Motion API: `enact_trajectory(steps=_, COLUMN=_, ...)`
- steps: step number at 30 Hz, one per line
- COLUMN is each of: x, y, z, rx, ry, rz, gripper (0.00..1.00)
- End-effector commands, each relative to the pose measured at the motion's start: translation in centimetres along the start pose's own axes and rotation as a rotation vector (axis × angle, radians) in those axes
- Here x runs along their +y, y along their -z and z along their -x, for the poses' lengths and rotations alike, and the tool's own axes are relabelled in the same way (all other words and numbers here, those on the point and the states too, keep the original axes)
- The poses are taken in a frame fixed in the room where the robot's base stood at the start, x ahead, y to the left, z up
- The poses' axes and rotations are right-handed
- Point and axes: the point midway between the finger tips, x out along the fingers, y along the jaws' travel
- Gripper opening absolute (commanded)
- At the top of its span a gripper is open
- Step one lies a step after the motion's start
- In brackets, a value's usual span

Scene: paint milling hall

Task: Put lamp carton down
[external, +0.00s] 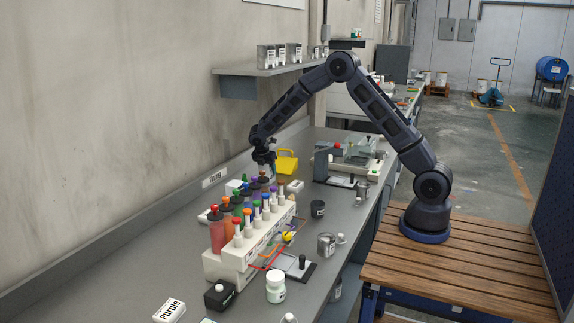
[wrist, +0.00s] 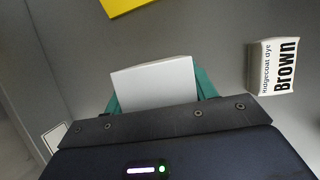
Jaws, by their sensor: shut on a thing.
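The lamp carton (wrist: 153,84), a plain white box, sits between the teal fingers of my gripper (wrist: 158,94) in the wrist view. The gripper is shut on it. Grey bench surface shows around it, and I cannot tell whether the carton touches the bench. In the external view my gripper (external: 265,166) points down over the far part of the bench (external: 130,262), behind the rack of coloured tubes. The carton is mostly hidden there.
A yellow object (external: 286,162) stands close beyond my gripper. A white box marked Brown (wrist: 277,68) lies to the right in the wrist view. The tube rack (external: 236,257) stands nearer the camera. A shelf (external: 240,72) with tins juts from the wall.

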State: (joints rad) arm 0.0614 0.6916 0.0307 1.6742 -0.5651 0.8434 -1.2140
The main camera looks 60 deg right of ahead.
Motion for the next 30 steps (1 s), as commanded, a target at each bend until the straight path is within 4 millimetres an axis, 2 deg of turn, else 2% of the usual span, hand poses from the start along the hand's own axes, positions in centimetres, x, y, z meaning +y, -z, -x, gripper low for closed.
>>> enact_trajectory(steps=7, x=0.0, y=0.1, z=-0.3, rx=0.0, ry=0.001, rz=0.0, gripper=0.32)
enact_trajectory(steps=8, x=0.0, y=0.1, z=-0.2, rx=0.0, ry=0.0, rz=0.0, gripper=0.62)
enact_trajectory(steps=10, x=0.0, y=0.1, z=-0.2, rx=0.0, ry=0.0, rz=0.0, gripper=0.76)
enact_trajectory(steps=11, x=0.0, y=0.1, z=-0.2, rx=0.0, ry=0.001, rz=0.0, gripper=0.78)
enact_trajectory(steps=22, x=0.0, y=-0.1, z=0.3, rx=0.0, ry=0.0, rz=-0.001, gripper=0.78)
enact_trajectory(steps=26, x=0.1, y=-0.1, z=1.9, rx=0.0, ry=-0.002, rz=-0.001, gripper=0.78)
enact_trajectory(steps=30, x=0.1, y=0.0, z=4.6, rx=0.0, ry=-0.003, rz=-0.001, gripper=0.78)
